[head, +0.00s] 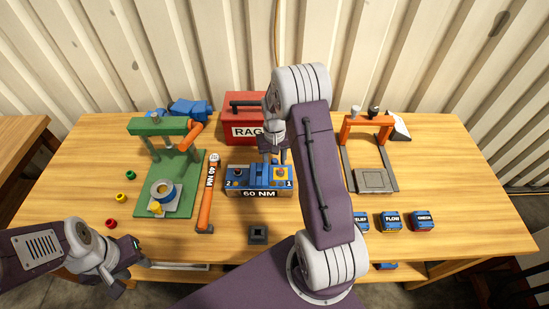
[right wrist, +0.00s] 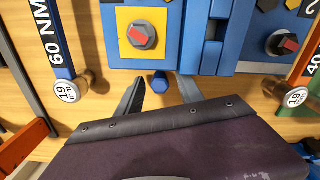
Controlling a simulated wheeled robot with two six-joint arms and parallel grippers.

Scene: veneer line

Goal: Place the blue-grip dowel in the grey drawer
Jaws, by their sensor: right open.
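I cannot make out a blue-grip dowel or a grey drawer for certain in either view. My right gripper (head: 272,152) is above the back of the blue block marked 60 NM (head: 258,190). In the right wrist view its two dark fingers (right wrist: 160,92) are spread, with nothing held between them. A small blue hexagonal piece (right wrist: 159,79) shows between the fingertips, at the edge of the blue block (right wrist: 125,60). My left gripper (head: 128,274) is low at the front left, beyond the table's front edge, its fingers apart and empty.
An orange frame (head: 368,124) and several small labelled boxes (head: 390,222) are at right. My right arm hides the middle right of the table.

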